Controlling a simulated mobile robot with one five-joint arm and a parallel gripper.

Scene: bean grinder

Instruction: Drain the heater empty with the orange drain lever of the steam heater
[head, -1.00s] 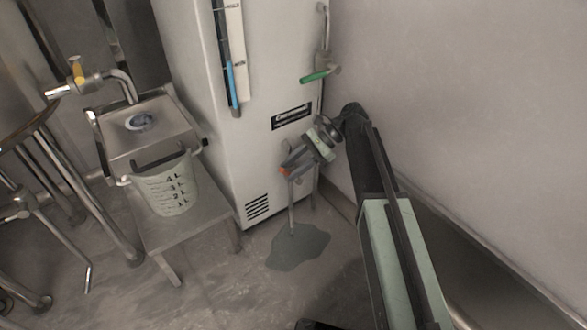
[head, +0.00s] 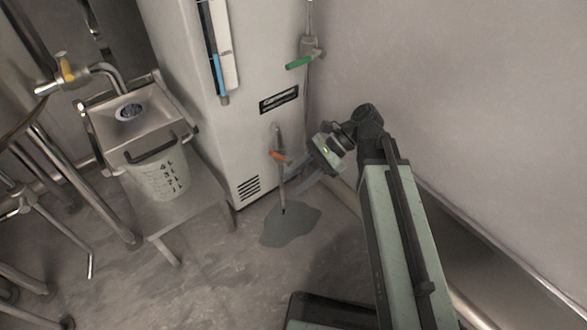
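The steam heater (head: 262,140) is the tall white cabinet in the middle of the head view. Its orange drain lever (head: 281,156) sits low on the front right, on a thin metal drain pipe. A grey wet puddle (head: 290,227) lies on the floor below the pipe. The level gauge (head: 221,80) on the heater front shows a blue column in its lower part. My gripper (head: 303,186) is just right of and below the lever, pointing down and left, and looks apart from it. Its fingers are dim, so I cannot tell their opening.
A green lever (head: 302,62) is higher on a pipe at the heater's right side. The wall is close on the right.

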